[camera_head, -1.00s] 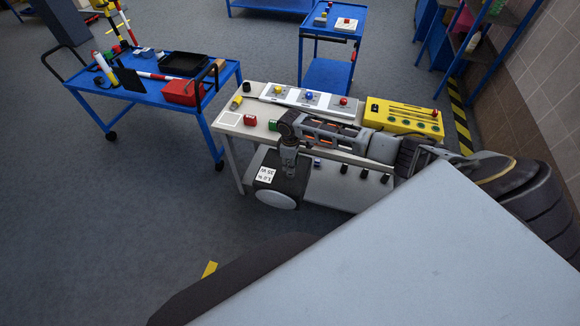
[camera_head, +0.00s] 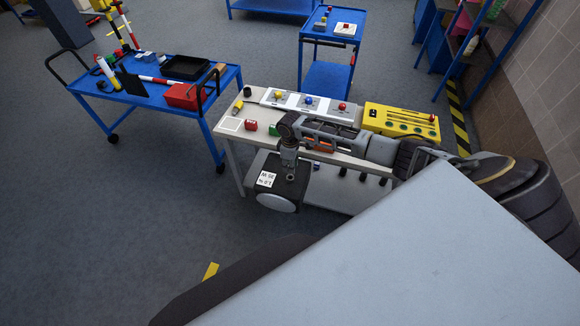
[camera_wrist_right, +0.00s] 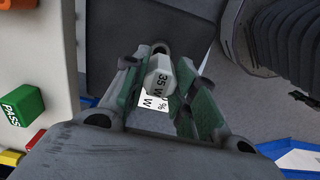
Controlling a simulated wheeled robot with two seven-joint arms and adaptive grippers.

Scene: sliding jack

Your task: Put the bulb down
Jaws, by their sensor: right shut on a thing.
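The box carries a white label (camera_head: 266,180) and a white round disc (camera_head: 276,203). The label also shows beyond the bulb in the wrist view (camera_wrist_right: 153,104). I cannot tell whether the bulb touches the box. My left gripper is out of view.
A pale bench (camera_head: 236,150) stands behind the box, with a red block (camera_head: 251,126), a green block (camera_head: 272,129) and a yellow panel (camera_head: 400,121). A blue cart (camera_head: 150,88) stands at the left.

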